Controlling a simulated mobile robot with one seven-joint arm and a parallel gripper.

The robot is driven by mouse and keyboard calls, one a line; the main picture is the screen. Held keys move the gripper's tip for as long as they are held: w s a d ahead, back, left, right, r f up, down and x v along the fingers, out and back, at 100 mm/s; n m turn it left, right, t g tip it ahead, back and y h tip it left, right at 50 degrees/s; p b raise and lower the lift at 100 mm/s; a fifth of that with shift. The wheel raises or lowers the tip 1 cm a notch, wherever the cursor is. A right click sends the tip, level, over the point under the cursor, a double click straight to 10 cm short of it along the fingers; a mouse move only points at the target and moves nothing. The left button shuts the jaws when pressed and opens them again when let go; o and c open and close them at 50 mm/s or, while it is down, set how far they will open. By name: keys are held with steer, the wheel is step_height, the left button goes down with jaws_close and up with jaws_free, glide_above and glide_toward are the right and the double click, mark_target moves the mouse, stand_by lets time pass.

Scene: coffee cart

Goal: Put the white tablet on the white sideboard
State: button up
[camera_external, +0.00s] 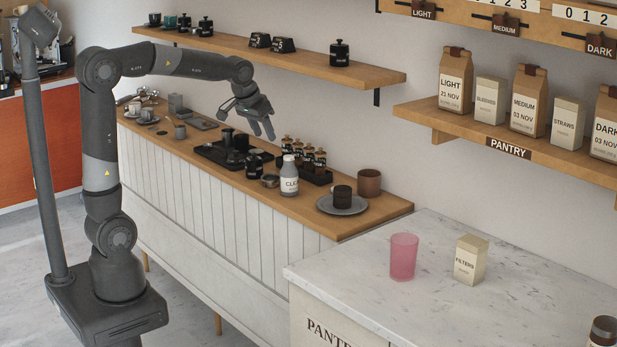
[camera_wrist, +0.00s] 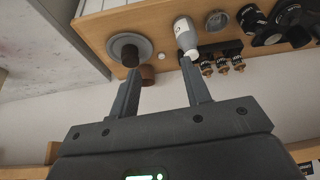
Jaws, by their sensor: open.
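The white sideboard (camera_external: 222,222) has white vertical panels and a wooden top, and runs along the wall in the external view. Its wooden top also shows in the wrist view (camera_wrist: 160,20). My gripper (camera_external: 247,126) is raised above the middle of the sideboard top. In the wrist view my gripper (camera_wrist: 160,68) has its two fingers apart with nothing held between them.
A white bottle (camera_external: 290,176), a grey plate (camera_external: 330,208) with a dark cup, a brown cup (camera_external: 369,183) and a black tray (camera_external: 215,155) crowd the top. A shelf (camera_external: 300,68) hangs above. The marble counter (camera_external: 350,268) holds a pink cup (camera_external: 403,257) and a filters box (camera_external: 470,260).

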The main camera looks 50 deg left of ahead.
steer(key=s+f, duration=0.2)
steer(key=s, duration=1)
steer(key=s+f+m, duration=0.1)
steer(key=s+f, duration=0.1)
steer(key=s, duration=1.1)
steer(key=shift+s+a+f+t+h, duration=0.15)
steer(key=shift+s+a+t+h, duration=0.05)
steer(key=shift+a+t+h, duration=0.1)
